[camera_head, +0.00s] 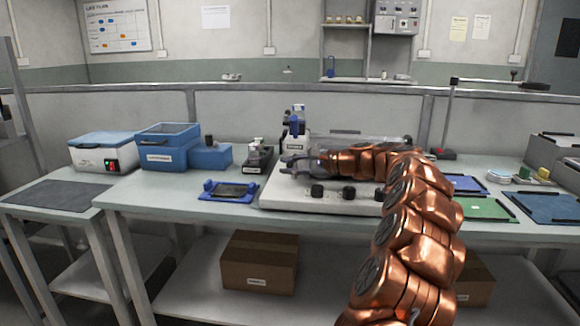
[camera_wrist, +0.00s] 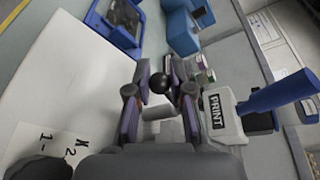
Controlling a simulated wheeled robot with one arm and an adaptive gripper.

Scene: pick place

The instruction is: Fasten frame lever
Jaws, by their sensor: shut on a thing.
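My gripper (camera_head: 286,164) reaches left over the white machine base (camera_head: 285,199) in the head view. The knob looks like the end of the frame lever; the lever's shaft is mostly hidden behind the fingers. A grey block labelled PRINT (camera_wrist: 217,112) with a blue handle (camera_wrist: 279,92) stands right of the fingers. The blue handle also shows in the head view (camera_head: 297,122), behind my gripper.
Several dark knobs (camera_head: 317,191) line the base's front. A blue holder with a dark panel (camera_head: 229,190) lies left of the base. A dark tray with small jars (camera_head: 258,160) and blue boxes (camera_head: 167,147) stand behind it. Green and blue mats (camera_head: 486,209) lie at right.

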